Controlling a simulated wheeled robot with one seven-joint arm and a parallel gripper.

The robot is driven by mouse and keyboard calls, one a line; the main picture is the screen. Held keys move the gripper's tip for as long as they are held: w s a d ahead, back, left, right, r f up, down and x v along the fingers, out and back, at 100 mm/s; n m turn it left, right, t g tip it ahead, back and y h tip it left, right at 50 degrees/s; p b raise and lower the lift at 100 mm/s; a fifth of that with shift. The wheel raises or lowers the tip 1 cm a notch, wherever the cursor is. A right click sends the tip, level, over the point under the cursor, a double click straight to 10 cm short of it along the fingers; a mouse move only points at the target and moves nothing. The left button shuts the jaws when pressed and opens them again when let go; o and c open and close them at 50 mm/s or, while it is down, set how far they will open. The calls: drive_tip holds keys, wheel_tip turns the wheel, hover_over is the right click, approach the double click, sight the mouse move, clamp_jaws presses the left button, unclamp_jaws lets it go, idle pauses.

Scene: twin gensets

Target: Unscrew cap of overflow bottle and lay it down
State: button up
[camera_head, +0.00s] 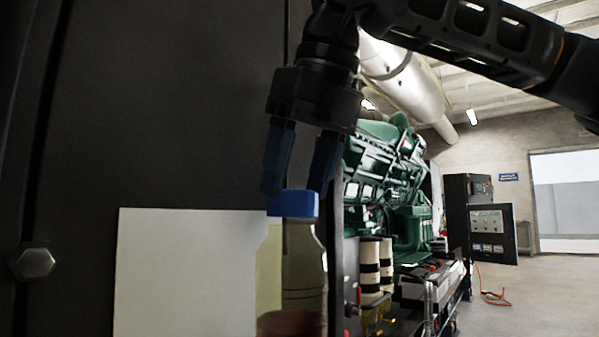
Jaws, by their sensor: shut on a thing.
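The overflow bottle (290,265) stands upright low in the head view, translucent, with dark reddish liquid at its bottom. Its blue cap (293,204) sits at the top of the bottle; whether it is still threaded on cannot be seen. My gripper (296,188) points down from above, its two dark blue fingers at the left and right of the cap. The fingertips are shut on the cap at its upper edge. The bottle's base is cut off by the lower frame edge.
A dark panel with a bolt (34,262) fills the left, and a pale plate (185,275) is beside the bottle. A green engine (385,180) and two tan filters (376,265) are close on the right. Open floor (540,290) lies at the far right.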

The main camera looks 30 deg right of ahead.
drive_tip(key=shift+r+p, duration=1.2)
drive_tip(key=shift+r, duration=0.75)
drive_tip(key=shift+f, duration=0.1)
